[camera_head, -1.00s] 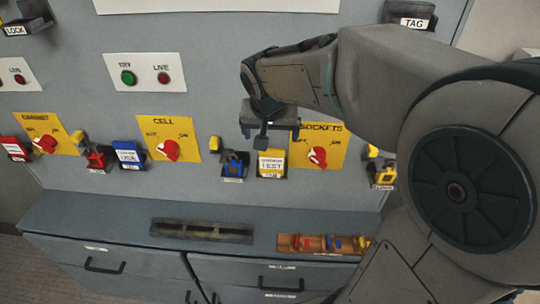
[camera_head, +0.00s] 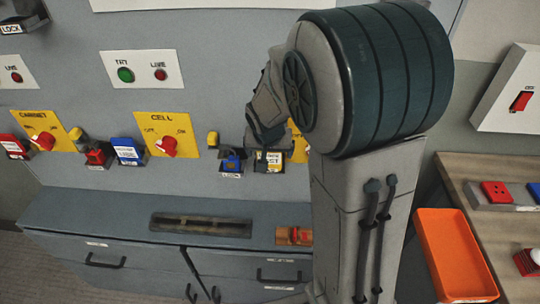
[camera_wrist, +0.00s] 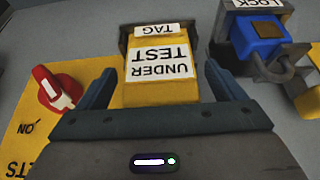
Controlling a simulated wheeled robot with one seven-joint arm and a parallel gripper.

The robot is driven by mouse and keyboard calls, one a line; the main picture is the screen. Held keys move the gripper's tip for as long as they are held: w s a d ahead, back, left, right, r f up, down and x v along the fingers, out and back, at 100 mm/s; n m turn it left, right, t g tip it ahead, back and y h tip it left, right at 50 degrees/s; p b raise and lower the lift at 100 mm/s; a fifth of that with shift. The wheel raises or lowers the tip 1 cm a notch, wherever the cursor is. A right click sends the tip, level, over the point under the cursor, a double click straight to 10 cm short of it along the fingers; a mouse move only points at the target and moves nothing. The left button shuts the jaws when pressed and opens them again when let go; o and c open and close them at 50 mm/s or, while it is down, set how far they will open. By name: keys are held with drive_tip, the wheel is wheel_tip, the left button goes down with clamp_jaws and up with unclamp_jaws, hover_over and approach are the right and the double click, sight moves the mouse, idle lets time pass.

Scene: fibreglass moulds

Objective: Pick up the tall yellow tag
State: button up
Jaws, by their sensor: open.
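The tall yellow tag (camera_wrist: 165,93) carries a white label reading "UNDER TEST". It sits in a dark holder marked "TAG" (camera_wrist: 158,30) on the grey panel. In the wrist view my gripper (camera_wrist: 160,82) is open, with one finger on each side of the tag. A gap seems to show beside each finger, and the tag's near end is hidden by the gripper body. In the head view the tag (camera_head: 268,166) is partly covered by my arm and gripper.
A blue padlock (camera_wrist: 262,42) in a "LOCK" holder is close beside the tag. A red rotary switch (camera_wrist: 58,90) on a yellow plate is on the other side. Below is a ledge with a dark slotted tray (camera_head: 200,225). An orange tray (camera_head: 455,255) lies at right.

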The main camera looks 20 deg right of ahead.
drive_tip(key=c, duration=1)
drive_tip(key=shift+c, duration=0.2)
drive_tip(key=shift+r, duration=0.1)
